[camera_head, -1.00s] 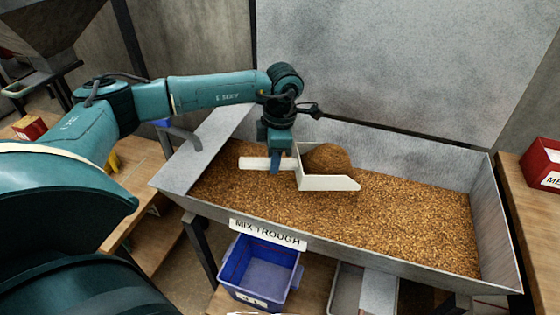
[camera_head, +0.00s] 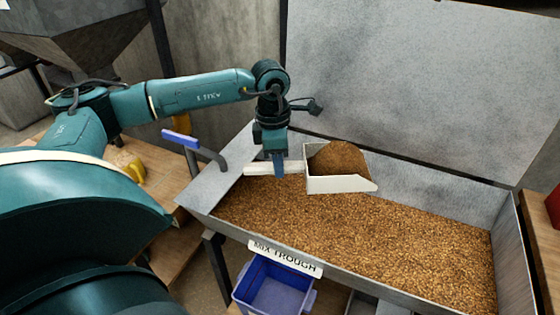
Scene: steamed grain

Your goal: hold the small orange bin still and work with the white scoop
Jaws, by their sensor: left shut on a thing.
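The white scoop (camera_head: 340,184) is heaped with brown grain (camera_head: 338,158) and points to the right. It is above the grain in the mix trough (camera_head: 290,257); I cannot tell how large the gap is. My left gripper (camera_head: 279,170) is shut on the scoop's white handle. My right gripper is not in view. No small orange bin shows in this view.
The trough holds a wide bed of grain (camera_head: 400,230). A blue bin (camera_head: 274,290) stands below its front. A blue-handled lever (camera_head: 180,138) rises at the trough's left end. A yellow object (camera_head: 133,171) lies on the wooden bench at left. Part of a red box (camera_head: 553,206) shows at right.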

